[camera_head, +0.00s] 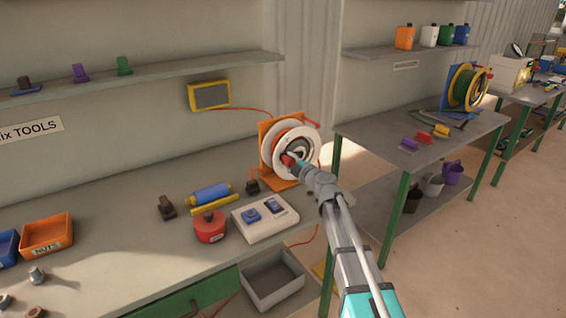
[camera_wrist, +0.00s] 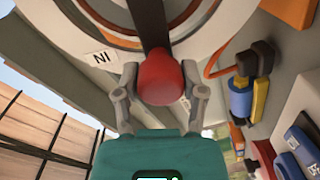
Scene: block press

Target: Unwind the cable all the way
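The cable reel (camera_head: 309,140) is a white drum with an orange stand on the far right end of the workbench. In the wrist view its pale rim (camera_wrist: 215,40) fills the top, with a dark crank arm (camera_wrist: 153,25) across it. The crank ends in a red knob (camera_wrist: 160,78), which also shows in the head view (camera_head: 288,160). My gripper (camera_wrist: 160,90) has a finger on each side of the knob, seemingly touching it. An orange-red cable (camera_head: 245,110) runs from the reel to a yellow-framed box (camera_head: 209,95) on the wall.
A white switch panel (camera_head: 265,219), a red round container (camera_head: 210,226), a blue roller (camera_head: 209,194) and a dark plug (camera_head: 252,186) lie left of the reel. A second table (camera_head: 365,135) stands to the right across a gap.

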